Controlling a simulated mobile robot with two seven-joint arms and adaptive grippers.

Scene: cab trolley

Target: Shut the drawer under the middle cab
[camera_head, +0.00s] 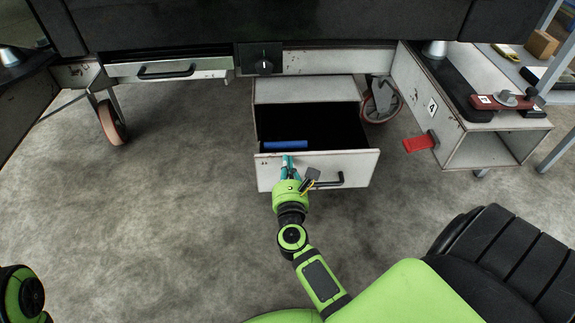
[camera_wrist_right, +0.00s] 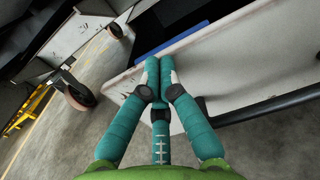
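The drawer (camera_head: 350,165) under the middle cab (camera_head: 200,22) stands pulled out, its dark inside showing from above. A blue bar-like object (camera_head: 285,146) lies inside near the front panel. The black handle (camera_head: 330,183) is on the drawer front. My right gripper (camera_head: 287,163) is at the left part of the front panel, left of the handle. In the right wrist view its teal fingers (camera_wrist_right: 159,68) are closed together, with nothing seen between them. Their tips overlap the pale front panel (camera_wrist_right: 230,60); whether they touch it I cannot tell. My left gripper is out of view.
A second, shut drawer (camera_head: 165,70) with a black handle is at upper left. Wheels (camera_head: 111,123) stand on the grey floor. A box (camera_head: 490,148) with a red tab (camera_head: 420,143) is at right. The floor before the drawer is clear apart from my arm.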

